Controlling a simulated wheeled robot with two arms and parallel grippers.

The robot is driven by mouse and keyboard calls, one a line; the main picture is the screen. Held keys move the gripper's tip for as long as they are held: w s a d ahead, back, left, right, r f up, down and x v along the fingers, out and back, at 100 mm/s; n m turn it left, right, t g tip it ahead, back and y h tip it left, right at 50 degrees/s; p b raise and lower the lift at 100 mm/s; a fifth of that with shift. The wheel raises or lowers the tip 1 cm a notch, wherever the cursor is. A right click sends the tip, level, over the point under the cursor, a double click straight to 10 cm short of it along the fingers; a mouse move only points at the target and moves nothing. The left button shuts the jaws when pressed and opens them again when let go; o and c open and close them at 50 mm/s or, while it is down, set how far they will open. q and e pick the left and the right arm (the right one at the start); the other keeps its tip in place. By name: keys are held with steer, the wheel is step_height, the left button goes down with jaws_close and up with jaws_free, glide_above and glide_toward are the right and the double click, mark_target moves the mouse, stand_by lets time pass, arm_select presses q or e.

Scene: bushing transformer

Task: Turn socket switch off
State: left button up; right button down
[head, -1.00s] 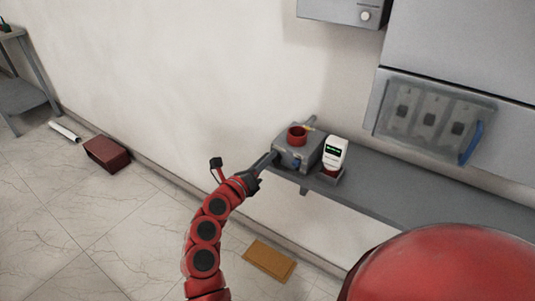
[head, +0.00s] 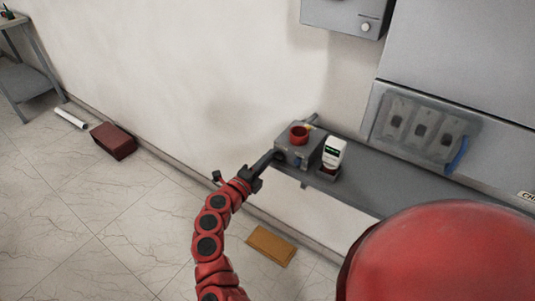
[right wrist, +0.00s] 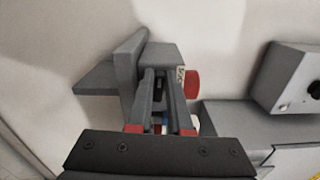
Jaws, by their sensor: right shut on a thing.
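In the right wrist view the box (right wrist: 161,54) and the red cap (right wrist: 193,84) lie straight ahead. There my right gripper (right wrist: 161,78) points its two fingers at the box face, with a small dark part (right wrist: 159,82) between the tips. It is shut on this part; the fingers hide most of it, so I cannot tell its switch position. My left gripper is not in view.
A panel of several switches (head: 422,130) with a blue handle (head: 457,156) is on the right wall cabinet. A tan board (head: 271,246) and a dark red box (head: 113,141) lie on the floor.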

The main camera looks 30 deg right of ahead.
steer(key=shift+f+n, duration=0.1)
steer(key=shift+n, duration=0.5)
steer(key=c, duration=0.8)
jaws_free()
steer(key=shift+c, duration=0.2)
steer(key=shift+a, duration=0.15)
steer(key=b+v, duration=0.1)
steer(key=v, duration=1.6)
steer(key=shift+b, duration=0.4)
steer(key=shift+s, duration=0.1)
